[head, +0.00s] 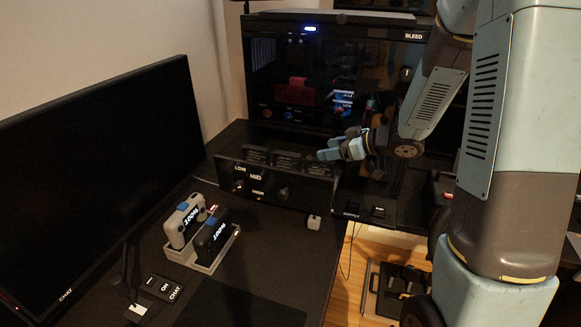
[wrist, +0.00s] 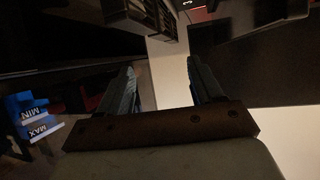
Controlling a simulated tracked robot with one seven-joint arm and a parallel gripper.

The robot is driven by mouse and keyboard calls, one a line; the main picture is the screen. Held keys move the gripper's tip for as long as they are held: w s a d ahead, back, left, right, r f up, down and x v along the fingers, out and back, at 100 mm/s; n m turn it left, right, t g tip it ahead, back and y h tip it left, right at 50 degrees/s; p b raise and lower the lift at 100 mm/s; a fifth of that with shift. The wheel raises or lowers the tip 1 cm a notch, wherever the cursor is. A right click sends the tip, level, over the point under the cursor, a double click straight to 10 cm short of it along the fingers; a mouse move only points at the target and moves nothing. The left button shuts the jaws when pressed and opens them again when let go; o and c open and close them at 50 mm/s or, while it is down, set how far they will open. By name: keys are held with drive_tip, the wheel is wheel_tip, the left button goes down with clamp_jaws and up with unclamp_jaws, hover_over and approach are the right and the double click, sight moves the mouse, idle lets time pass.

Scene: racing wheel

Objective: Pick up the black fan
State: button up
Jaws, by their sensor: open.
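I cannot clearly pick out a black fan in either view; the scene is dark. My gripper (head: 333,153) is in front of the black computer case (head: 345,60), above the right part of a low black control panel (head: 229,179). Its blue-grey fingers point left in the head view. In the wrist view my gripper (wrist: 162,75) has its two fingers apart, with a pale surface showing between them and nothing held. Blue MIN and MAX parts (wrist: 32,115) show at the left of the wrist view.
A large black monitor (head: 100,170) stands at the left. Two labelled devices, one white (head: 183,222) and one black (head: 212,236), stand in a grey dock. The desk's front middle is mostly clear.

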approach(291, 154)
drive_tip(key=x, duration=0.2)
drive_tip(key=shift+w+a+f, duration=0.1)
drive_tip(key=shift+a+f, duration=0.2)
drive_tip(key=shift+x, duration=3.05)
drive_tip(key=shift+r, duration=0.15)
drive_tip(key=shift+c, duration=0.5)
clamp_jaws()
